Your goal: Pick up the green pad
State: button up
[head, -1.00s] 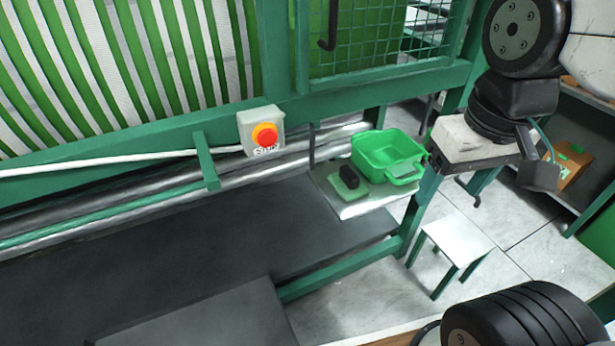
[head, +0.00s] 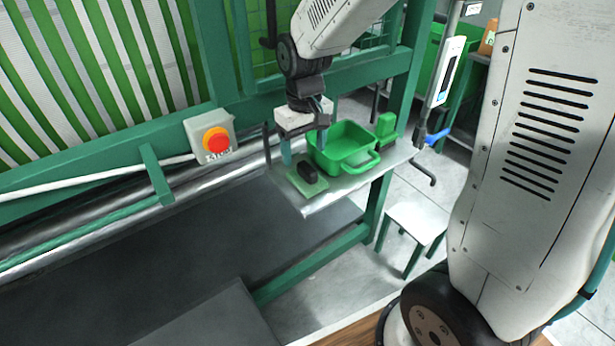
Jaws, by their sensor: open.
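A flat green pad (head: 296,181) lies on the small metal shelf (head: 340,190), near its left end. A black block or handle (head: 308,172) sits on top of the pad. My gripper (head: 304,155) is open and empty, pointing down above the back of the shelf. It is just behind the pad in the picture, with its fingers apart. I cannot tell how high the fingertips are above the shelf. The right finger overlaps the left edge of a green tub in the picture.
The green tub (head: 345,159) with a handle stands right beside the pad. A small green block-like thing (head: 386,126) stands to its right. A red stop button (head: 215,139) on a grey box is left, on the green frame. A white stool (head: 417,222) stands below the shelf.

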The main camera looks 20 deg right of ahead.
aim_at(307, 167)
jog(key=f, duration=0.7)
jog(key=shift+s+d, duration=0.2)
jog(key=shift+d, duration=0.05)
jog(key=c, duration=0.8)
